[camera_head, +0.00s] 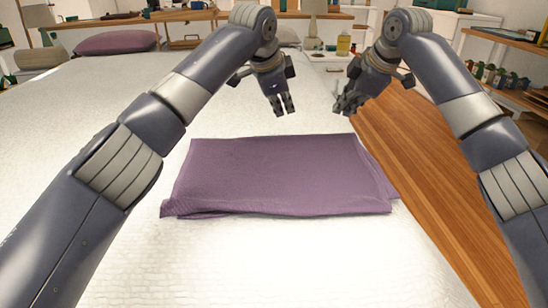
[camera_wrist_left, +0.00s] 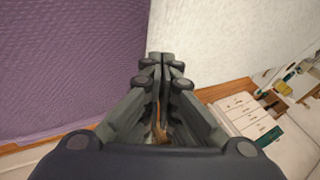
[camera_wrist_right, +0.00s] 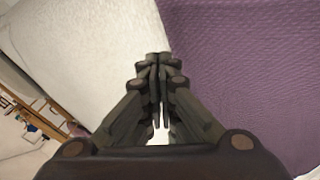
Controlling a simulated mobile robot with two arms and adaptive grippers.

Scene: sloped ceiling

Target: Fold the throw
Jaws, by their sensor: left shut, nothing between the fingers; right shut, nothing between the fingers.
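The purple throw (camera_head: 280,175) lies on the white bed in the middle of the head view, folded into a wide rectangle. Layered edges show along its front and right sides, and its right edge hangs close to the bed's side. My left gripper (camera_head: 283,110) is shut and empty above the bed, beyond the throw's far edge. My right gripper (camera_head: 343,108) is shut and empty beyond the throw's far right corner. The throw also shows at the left of the left wrist view (camera_wrist_left: 70,60) and at the right of the right wrist view (camera_wrist_right: 250,70).
The white bed (camera_head: 110,255) has clear room around the throw at left and front. A purple pillow (camera_head: 115,42) lies at the far left. A wooden floor (camera_head: 420,170) runs along the bed's right side. Shelves (camera_head: 505,85) stand at the far right.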

